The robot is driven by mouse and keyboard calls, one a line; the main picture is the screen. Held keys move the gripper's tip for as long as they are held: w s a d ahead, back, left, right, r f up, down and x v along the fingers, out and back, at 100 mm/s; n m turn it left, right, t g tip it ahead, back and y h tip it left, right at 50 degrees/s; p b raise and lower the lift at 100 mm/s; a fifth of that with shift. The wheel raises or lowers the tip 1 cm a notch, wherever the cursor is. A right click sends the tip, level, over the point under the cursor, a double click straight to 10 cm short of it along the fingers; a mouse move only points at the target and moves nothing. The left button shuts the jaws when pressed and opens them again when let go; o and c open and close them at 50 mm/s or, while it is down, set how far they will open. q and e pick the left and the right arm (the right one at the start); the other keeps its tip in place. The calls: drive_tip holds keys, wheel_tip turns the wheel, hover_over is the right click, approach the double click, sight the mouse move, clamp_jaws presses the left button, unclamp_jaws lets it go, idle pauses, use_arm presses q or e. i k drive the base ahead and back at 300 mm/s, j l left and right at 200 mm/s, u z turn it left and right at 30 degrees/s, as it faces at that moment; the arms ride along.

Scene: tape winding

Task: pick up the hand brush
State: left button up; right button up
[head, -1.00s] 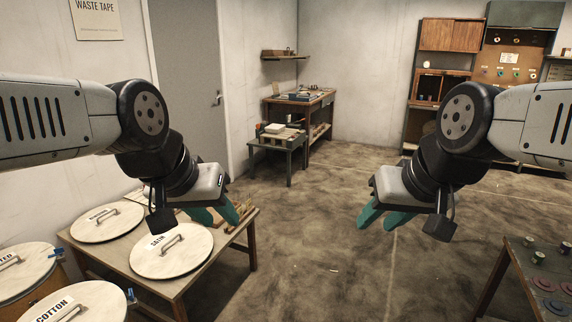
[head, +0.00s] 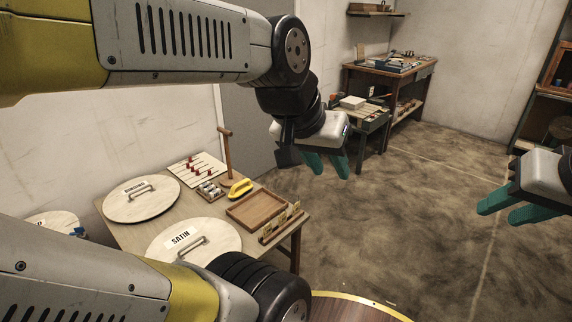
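A yellow-handled item (head: 240,188) that looks like the hand brush lies on the wooden table (head: 120,236) at the left, between a small rack and a shallow wooden tray; its bristles cannot be made out. My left gripper (head: 326,168) hangs in the air to the right of the table, with its two teal fingers apart and nothing between them. My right gripper (head: 510,206) is at the right edge, in the air over the floor, fingers apart and empty. Neither gripper touches the yellow item.
The table also holds round lids marked SATIN (head: 195,245) and another (head: 141,199), a pegged board (head: 196,168), an upright wooden post (head: 227,155) and the wooden tray (head: 257,209). Open floor lies right.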

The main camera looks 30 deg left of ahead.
sight(237, 191)
drive_tip(key=i+l+u, duration=0.1)
drive_tip(key=i+u, duration=0.35)
drive_tip(key=i+l+u, duration=0.3)
drive_tip(key=i+u, duration=0.2)
drive_tip(key=i+l+u, duration=0.1)
drive_tip(key=i+u, duration=0.15)
drive_tip(key=u, duration=0.2)
drive_tip(key=i+l+u, duration=0.2)
drive_tip(key=u, duration=0.3)
drive_tip(key=i+l+u, duration=0.25)
drive_tip(key=u, duration=0.2)
drive_tip(key=i+l+u, duration=0.15)
drive_tip(key=l+u, duration=0.35)
drive_tip(key=i+l+u, duration=0.1)
drive_tip(key=l+u, duration=0.15)
drive_tip(key=u, duration=0.2)
